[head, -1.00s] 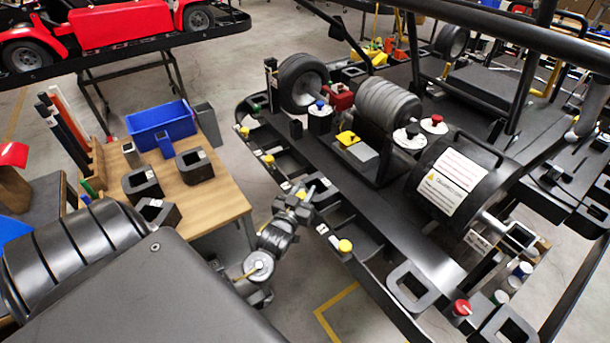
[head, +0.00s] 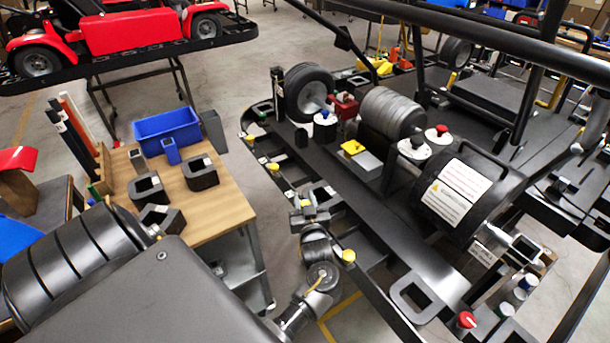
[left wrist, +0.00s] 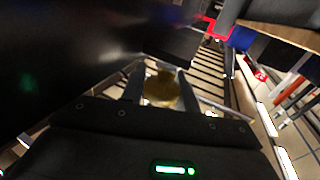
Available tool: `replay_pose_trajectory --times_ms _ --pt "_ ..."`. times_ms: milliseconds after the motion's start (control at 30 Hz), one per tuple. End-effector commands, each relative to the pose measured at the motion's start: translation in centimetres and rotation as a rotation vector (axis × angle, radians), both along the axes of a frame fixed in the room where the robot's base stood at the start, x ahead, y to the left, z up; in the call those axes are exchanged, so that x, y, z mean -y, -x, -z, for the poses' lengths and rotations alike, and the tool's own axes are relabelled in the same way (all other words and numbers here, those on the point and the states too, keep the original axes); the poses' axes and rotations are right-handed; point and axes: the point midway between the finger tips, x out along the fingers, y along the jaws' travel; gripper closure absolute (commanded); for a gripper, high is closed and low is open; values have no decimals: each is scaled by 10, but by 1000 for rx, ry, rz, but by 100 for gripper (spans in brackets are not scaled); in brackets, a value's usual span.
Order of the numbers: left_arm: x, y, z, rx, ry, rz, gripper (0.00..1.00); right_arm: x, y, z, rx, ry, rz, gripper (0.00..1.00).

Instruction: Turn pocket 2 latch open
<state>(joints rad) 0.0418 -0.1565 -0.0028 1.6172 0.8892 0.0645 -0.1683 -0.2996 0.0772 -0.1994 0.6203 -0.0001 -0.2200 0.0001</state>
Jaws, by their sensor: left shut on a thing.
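A row of yellow latch knobs runs along the near left rail of the kart stand (head: 388,227). One knob (head: 274,168) is further back, and another (head: 349,256) is nearer. My left gripper (head: 307,207) is at the rail between these two, with its arm coming up from below. In the left wrist view its two fingers (left wrist: 157,88) are closed on a yellow latch knob (left wrist: 160,90), one on each side. The gripper mostly hides this knob in the head view. I cannot read a pocket number or see the latch's angle. My right gripper is not in view.
A wooden table (head: 220,205) with a blue bin (head: 167,124) and dark blocks stands to the left. The stand carries wheels, a large black drum (head: 470,192) and overhead bars. A narrow strip of floor separates table and stand.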

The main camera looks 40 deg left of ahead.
Motion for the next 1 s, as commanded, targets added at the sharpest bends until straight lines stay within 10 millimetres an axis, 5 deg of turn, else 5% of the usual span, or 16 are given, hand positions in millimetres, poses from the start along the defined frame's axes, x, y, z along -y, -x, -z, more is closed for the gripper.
replay_pose_trajectory --times_ms 433,467,600,1000 --pt "-1 0 -2 4 -2 -10 92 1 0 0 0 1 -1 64" --pt "-1 0 -2 4 -2 -10 67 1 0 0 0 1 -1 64" --pt "-1 0 -1 4 -2 -10 49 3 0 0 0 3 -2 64" --pt "-1 0 -2 1 -4 29 48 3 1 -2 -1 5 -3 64"
